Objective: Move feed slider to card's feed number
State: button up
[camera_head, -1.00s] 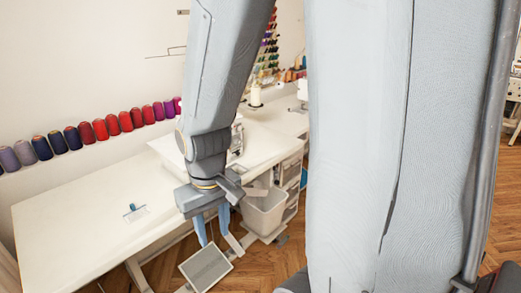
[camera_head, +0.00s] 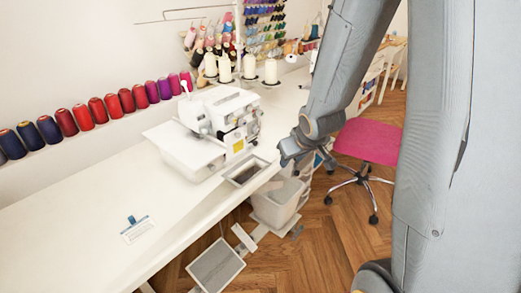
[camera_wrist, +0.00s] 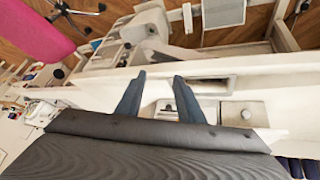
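A white sewing machine, an overlocker (camera_head: 220,125), stands on the white table in the head view. Its feed slider is too small to tell. A small white card (camera_head: 137,230) with a blue clip lies flat on the table, left of the machine. Its print is too small to read. My gripper (camera_head: 294,162) is right of the machine, near the table's edge, and its fingers are hard to make out there. In the wrist view my gripper (camera_wrist: 158,82) has its two dark fingers apart, with nothing held between them.
White thread cones (camera_head: 248,66) stand behind the machine. Coloured spools line the wall. A tray (camera_head: 244,172) sits at the table's front edge, with a bin (camera_head: 278,203) below. A foot pedal (camera_head: 216,266) lies on the floor. A pink chair (camera_head: 368,141) stands at the right.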

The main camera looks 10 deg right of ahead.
aim_at(257, 143)
jog(key=w+f+n+t+y+b, duration=0.1)
jog(key=w+f+t+y+b, duration=0.1)
jog(key=w, duration=0.2)
jog(key=w+f+n+t+y+b, duration=0.1)
jog(key=w+f+t+y, duration=0.1)
jog(key=w, duration=0.2)
jog(key=w+f+n+t+y+b, duration=0.1)
jog(key=w+f+t+y+b, duration=0.1)
jog(key=w, duration=0.2)
jog(key=shift+w+a+n+y+b, duration=0.15)
jog(key=shift+a+n+y+b, duration=0.15)
jog(key=shift+n, duration=0.1)
jog(key=shift+a+t+y+b, duration=0.15)
jog(key=shift+t+y+b, duration=0.3)
jog(key=shift+y, duration=0.35)
jog(key=shift+s+a+r+n+t+y+b, duration=0.1)
jog(key=shift+s+a+n+t+y+b, duration=0.15)
jog(key=shift+y, duration=0.3)
jog(key=shift+s+r+n+t+y+b, duration=0.1)
jog(key=shift+s+n+t+y+b, duration=0.15)
jog(key=shift+y, duration=0.3)
jog(key=shift+w+a+r, duration=0.1)
jog(key=shift+a, duration=0.05)
jog(key=shift+p+x, duration=0.5)
jog(key=shift+x, duration=3.1)
grip_shut()
